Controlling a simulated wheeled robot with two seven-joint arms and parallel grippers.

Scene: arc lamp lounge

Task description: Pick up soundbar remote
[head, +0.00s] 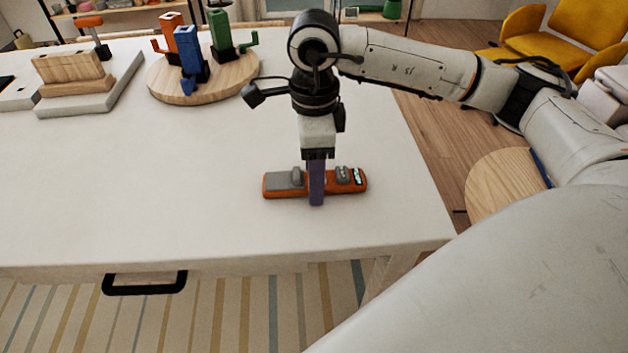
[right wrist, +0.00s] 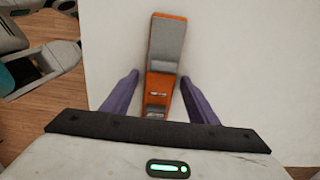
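The soundbar remote (head: 284,184) is an orange and grey bar lying flat near the right front of the white table. It also shows in the right wrist view (right wrist: 165,50), running away from the gripper. My right gripper (head: 316,203) points straight down over the remote's middle. In the right wrist view its two purple fingers (right wrist: 159,85) are spread on either side of the remote, with a gap visible on each side. The near end of the remote is partly hidden by the gripper body. My left gripper is in neither view.
The white table (head: 150,190) is clear around the remote. A round wooden board (head: 225,86) with red, blue and green pieces stands at the back. A wooden block on a pale slab (head: 85,95) is at the back left. A black drawer handle (head: 145,288) sticks out in front.

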